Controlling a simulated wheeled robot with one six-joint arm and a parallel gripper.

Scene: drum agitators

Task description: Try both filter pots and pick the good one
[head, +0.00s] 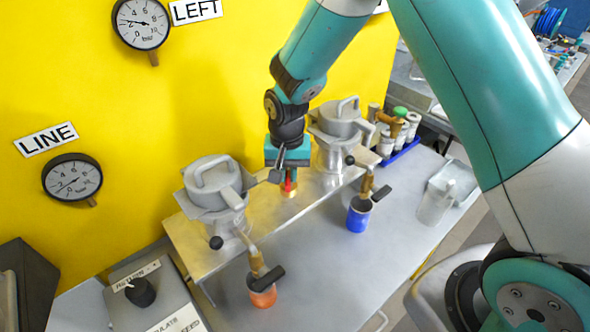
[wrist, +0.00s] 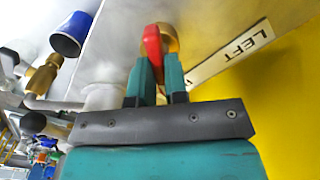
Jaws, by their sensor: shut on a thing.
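Two grey lidded filter pots stand on a shelf, a left pot (head: 212,187) and a right pot (head: 341,122). A brass tap with a black handle (head: 268,277) sits over an orange cup (head: 262,292) in front of the left pot. Another tap stands over a blue cup (head: 358,216), which also shows in the wrist view (wrist: 70,34). My gripper (head: 290,178) is between the pots, shut on a red handle (wrist: 152,42) above a brass fitting (wrist: 172,38). The fingers partly hide the handle.
The LEFT gauge (head: 141,22) needle points left, near 2. The LINE gauge (head: 71,178) needle points lower left; its reading is unclear. A blue tray (head: 400,152) of small parts and a clear jug (head: 436,200) stand right. A control box (head: 150,297) is at lower left.

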